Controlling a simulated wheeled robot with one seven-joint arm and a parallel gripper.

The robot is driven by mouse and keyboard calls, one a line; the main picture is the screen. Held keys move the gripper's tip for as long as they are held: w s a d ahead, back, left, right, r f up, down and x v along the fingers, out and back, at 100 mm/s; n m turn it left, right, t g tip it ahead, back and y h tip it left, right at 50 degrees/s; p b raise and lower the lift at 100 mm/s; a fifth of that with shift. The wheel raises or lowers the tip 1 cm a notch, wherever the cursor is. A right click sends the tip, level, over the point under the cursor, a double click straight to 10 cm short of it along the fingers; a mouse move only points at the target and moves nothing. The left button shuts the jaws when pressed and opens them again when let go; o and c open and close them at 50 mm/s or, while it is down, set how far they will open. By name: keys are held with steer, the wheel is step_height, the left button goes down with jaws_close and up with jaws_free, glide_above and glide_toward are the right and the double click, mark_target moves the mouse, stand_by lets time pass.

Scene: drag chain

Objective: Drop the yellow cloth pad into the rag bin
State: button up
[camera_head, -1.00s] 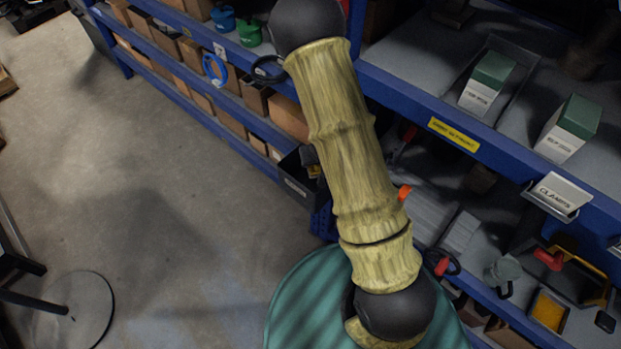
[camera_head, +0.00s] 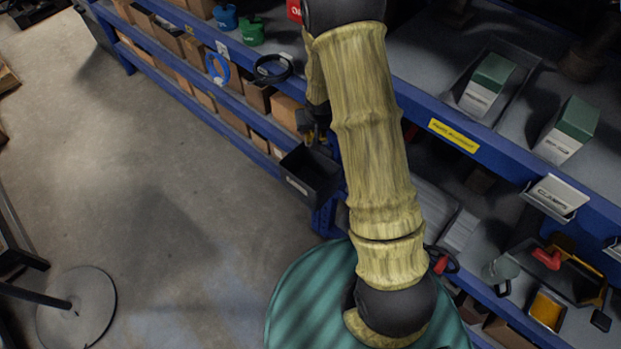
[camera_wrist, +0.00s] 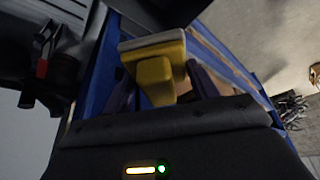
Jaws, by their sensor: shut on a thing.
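My gripper (camera_wrist: 160,84) is shut on a yellow piece with a pale flat face, which I take to be the yellow cloth pad (camera_wrist: 156,76). The pad sits between the two dark fingers in the wrist view. In the head view my gripper (camera_head: 314,124) is a dark shape beside my forearm, just above an open black bin (camera_head: 312,178) on the front of the blue shelf. The bin has a pale label too small to read; I cannot tell whether it is the rag bin. The pad is not clearly seen in the head view.
The blue shelf rack (camera_head: 250,128) runs across the view with cardboard boxes, green-and-white boxes (camera_head: 486,84) and a blue cable coil (camera_head: 217,66). A round stand base (camera_head: 76,308) is on the floor at lower left. The grey floor between is clear.

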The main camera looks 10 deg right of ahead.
step_height(320, 180, down, 5)
steer(key=b, duration=0.4)
steer(key=shift+f, duration=0.2)
steer(key=o, duration=1)
steer(key=shift+o, duration=0.2)
steer(key=shift+d+r, duration=0.1)
steer(key=shift+s+r, duration=0.2)
steer(key=shift+r, duration=0.35)
steer(key=p+v, duration=0.1)
steer(key=v, duration=1.5)
steer(key=shift+a, duration=0.3)
